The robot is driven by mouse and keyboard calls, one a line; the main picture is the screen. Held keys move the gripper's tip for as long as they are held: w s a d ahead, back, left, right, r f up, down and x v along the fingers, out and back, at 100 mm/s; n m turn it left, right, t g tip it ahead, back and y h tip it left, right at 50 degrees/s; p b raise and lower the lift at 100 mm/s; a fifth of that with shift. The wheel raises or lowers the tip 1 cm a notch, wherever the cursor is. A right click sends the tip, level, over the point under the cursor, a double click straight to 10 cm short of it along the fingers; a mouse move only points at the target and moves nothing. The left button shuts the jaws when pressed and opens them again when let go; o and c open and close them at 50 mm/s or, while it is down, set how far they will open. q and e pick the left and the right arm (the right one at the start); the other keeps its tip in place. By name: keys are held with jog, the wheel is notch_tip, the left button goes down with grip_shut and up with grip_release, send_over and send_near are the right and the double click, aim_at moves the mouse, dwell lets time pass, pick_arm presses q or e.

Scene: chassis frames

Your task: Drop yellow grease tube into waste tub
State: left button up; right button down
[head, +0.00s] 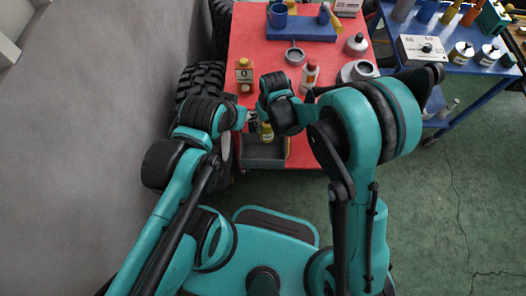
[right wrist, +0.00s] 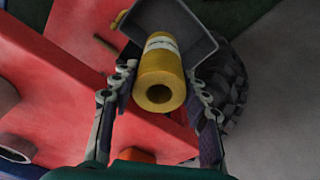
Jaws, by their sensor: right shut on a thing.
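The yellow grease tube (head: 267,132) has a pale label band and is held by my right gripper (head: 266,120) at the table's front edge. In the right wrist view the tube (right wrist: 160,80) sits between the two fingers (right wrist: 160,100), its round hollow end facing the camera. The dark grey waste tub (head: 264,164) is at the front edge of the red table, and the tube shows over it. The tub (right wrist: 200,45) also shows behind the tube in the wrist view. My left gripper (head: 238,118) is just left of the right one; its fingers are too small and covered to read.
The red table (head: 262,50) holds an orange-brown bottle (head: 245,76), a white bottle with a red cap (head: 309,78), a grey pot (head: 294,56) and a blue block (head: 300,28). A blue cart (head: 458,78) stands at the right. Black tyres (head: 200,80) stand left of the table.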

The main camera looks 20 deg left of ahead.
jog(key=shift+f+b, duration=1.95)
jog(key=shift+f, duration=1)
jog(key=c, duration=0.7)
grip_release()
jog(key=shift+d+r, duration=0.1)
jog(key=shift+r, duration=0.1)
jog(key=r, duration=0.7)
jog(key=s+d+r, duration=0.1)
jog(key=r, duration=0.3)
jog(key=shift+r, duration=0.3)
